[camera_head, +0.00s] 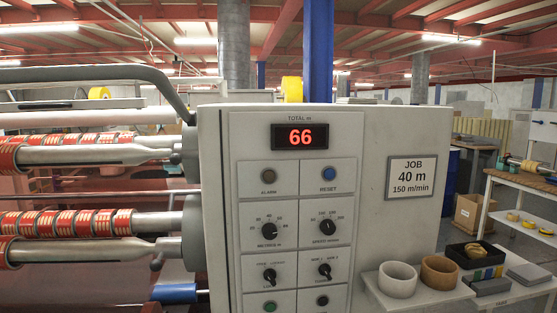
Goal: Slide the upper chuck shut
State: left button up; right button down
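Neither of my grippers shows in the head view. At the left, an upper shaft (95,155) of bare metal runs into a grey round mount on the side of the machine cabinet (419,135). This mount, which looks like the upper chuck (190,150), has a small dark lever at its left edge. A row of red-and-cream tape rolls (65,139) sits on a bar just behind the upper shaft. A similar lower shaft (80,250) and lower mount (168,248) are below. I cannot tell whether the upper chuck is open or shut.
A bent grey guard bar (90,74) passes above the upper shaft. The control panel (298,220) reads 66 and carries several knobs and buttons. At right, a small shelf (420,297) holds two rings, a white one (397,279) and a brown one (439,273).

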aim_at(186, 155)
jog(key=z, duration=1.15)
jog(key=i, duration=0.65)
jog(key=u, duration=1.95)
